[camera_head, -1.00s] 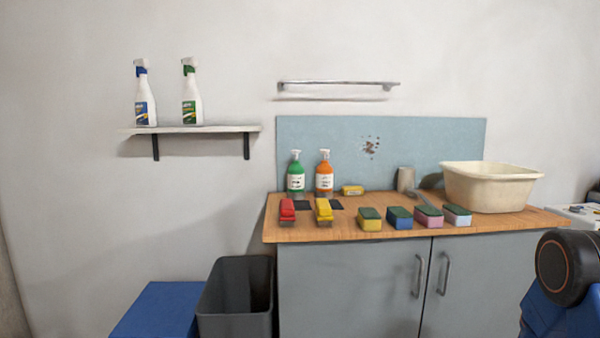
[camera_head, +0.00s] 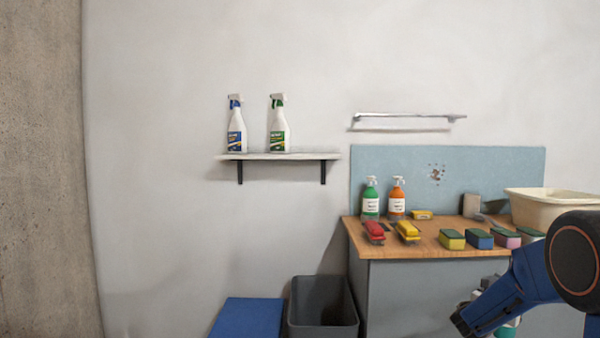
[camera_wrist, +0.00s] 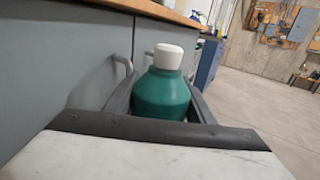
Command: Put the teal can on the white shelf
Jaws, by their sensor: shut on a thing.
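The teal can (camera_wrist: 162,95), a rounded teal container with a white cap, stands between the fingers of my gripper (camera_wrist: 163,84) in the wrist view. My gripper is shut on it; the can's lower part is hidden. In the head view a bit of the teal can (camera_head: 508,331) shows at the bottom right, mostly hidden behind my blue arm. The white shelf (camera_head: 318,156) is on the wall left of the counter, well above and left of my gripper. Two white spray bottles, one blue-topped (camera_head: 236,130) and one green-topped (camera_head: 278,130), stand on its left and middle; its right end is bare.
The wooden counter (camera_head: 385,246) holds green and orange pump bottles, brushes, sponges and a cream basin (camera_head: 545,208). A grey bin (camera_head: 322,300) and a blue box (camera_head: 246,317) stand below the shelf. A towel rail (camera_head: 408,116) is on the wall.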

